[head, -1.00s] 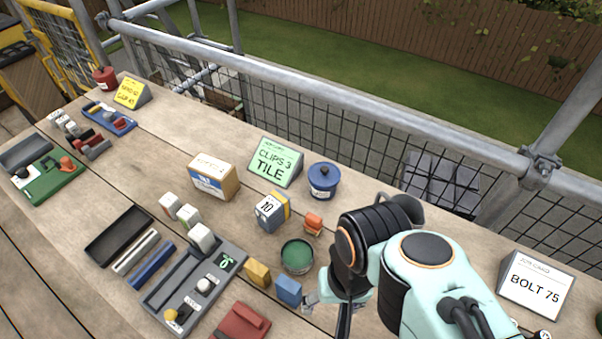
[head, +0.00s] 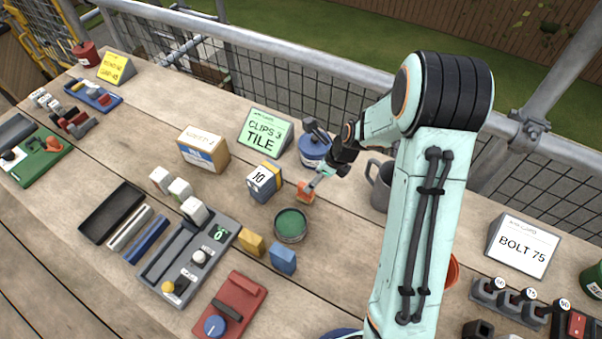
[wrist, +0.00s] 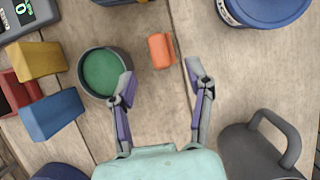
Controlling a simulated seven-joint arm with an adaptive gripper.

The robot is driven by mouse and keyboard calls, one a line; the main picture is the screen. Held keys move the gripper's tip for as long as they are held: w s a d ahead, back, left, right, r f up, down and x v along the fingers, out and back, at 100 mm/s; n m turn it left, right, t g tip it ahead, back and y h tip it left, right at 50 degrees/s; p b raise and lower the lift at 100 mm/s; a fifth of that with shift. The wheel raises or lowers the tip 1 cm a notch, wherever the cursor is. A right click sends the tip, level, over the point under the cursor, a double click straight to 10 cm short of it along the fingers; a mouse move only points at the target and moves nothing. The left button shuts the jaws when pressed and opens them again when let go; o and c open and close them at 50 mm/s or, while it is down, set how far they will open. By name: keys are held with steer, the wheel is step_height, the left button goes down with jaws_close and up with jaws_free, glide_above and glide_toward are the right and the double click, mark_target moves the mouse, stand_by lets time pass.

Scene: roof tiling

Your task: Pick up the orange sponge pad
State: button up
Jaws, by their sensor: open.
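The orange sponge pad (head: 304,196) is a small block on the wooden table, in front of the blue lidded pot and beside the round tin. In the wrist view the pad (wrist: 161,50) lies just beyond the fingertips, between their lines and nearer the left finger. My gripper (wrist: 161,80) is open and empty, its two fingers apart with bare table between them. In the head view my gripper (head: 316,183) is right at the pad and partly covers it; contact cannot be told there.
A round tin with green inside (head: 291,224) stands close to the pad and to my left finger. A blue pot (head: 314,150) and a grey mug (head: 381,186) stand nearby. Yellow (head: 251,242) and blue (head: 283,258) blocks lie in front. A numbered box (head: 262,184) is left of the pad.

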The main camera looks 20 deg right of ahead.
steer(key=x, duration=0.6)
steer(key=shift+a, duration=0.1)
jaws_close()
